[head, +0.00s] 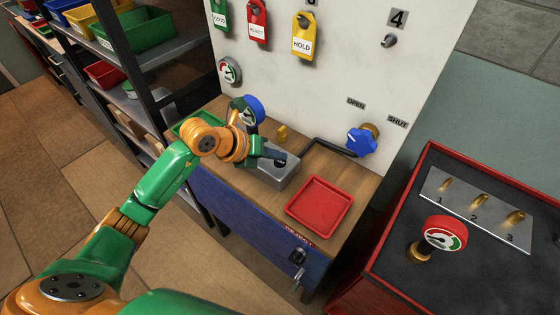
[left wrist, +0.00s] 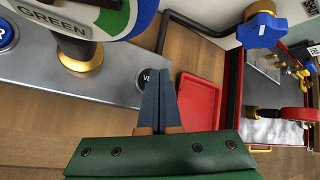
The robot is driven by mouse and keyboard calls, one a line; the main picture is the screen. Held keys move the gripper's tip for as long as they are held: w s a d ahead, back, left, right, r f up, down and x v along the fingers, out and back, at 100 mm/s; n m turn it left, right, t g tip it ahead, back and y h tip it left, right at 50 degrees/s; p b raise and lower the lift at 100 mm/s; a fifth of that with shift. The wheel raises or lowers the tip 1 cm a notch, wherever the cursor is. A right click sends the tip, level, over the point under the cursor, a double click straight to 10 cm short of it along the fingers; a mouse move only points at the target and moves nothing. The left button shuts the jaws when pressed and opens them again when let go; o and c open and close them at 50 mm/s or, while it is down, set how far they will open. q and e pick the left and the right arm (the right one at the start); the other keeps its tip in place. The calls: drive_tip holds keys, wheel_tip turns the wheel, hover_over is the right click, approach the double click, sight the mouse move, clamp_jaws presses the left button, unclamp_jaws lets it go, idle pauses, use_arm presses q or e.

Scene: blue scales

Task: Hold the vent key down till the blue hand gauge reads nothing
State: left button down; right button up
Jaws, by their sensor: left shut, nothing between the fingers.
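The blue hand gauge (head: 253,108) stands behind my left wrist in the head view; its reading is hidden there. In the left wrist view the blue-rimmed gauge (left wrist: 118,20) is cut off at the top, with "GREEN" on its dial, and no needle reading can be made out. The grey metal box (head: 283,180) sits on the bench below it. The vent key (left wrist: 143,76), a round button marked "VE", is partly covered by my left fingertips. My left gripper (head: 279,157) is shut and empty, over the key; contact cannot be told.
A second button (left wrist: 6,36) is at the box's other end. A red tray (head: 320,204) lies right of the box on the bench. A blue valve handle (head: 361,142) sits on a dark pipe behind. A red-rimmed gauge (head: 443,234) stands on the red cart at right.

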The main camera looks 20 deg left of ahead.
sight(276, 164)
use_arm(q)
drive_tip(key=shift+f+b, duration=0.35)
drive_tip(key=shift+f, duration=0.1)
idle(0.4)
idle(1.6)
drive_tip(key=shift+r+p, duration=0.7)
drive_tip(key=shift+r, duration=0.15)
drive_tip(key=shift+r, duration=0.1)
wheel_tip(276, 164, up, 5)
drive_tip(key=p, duration=0.4)
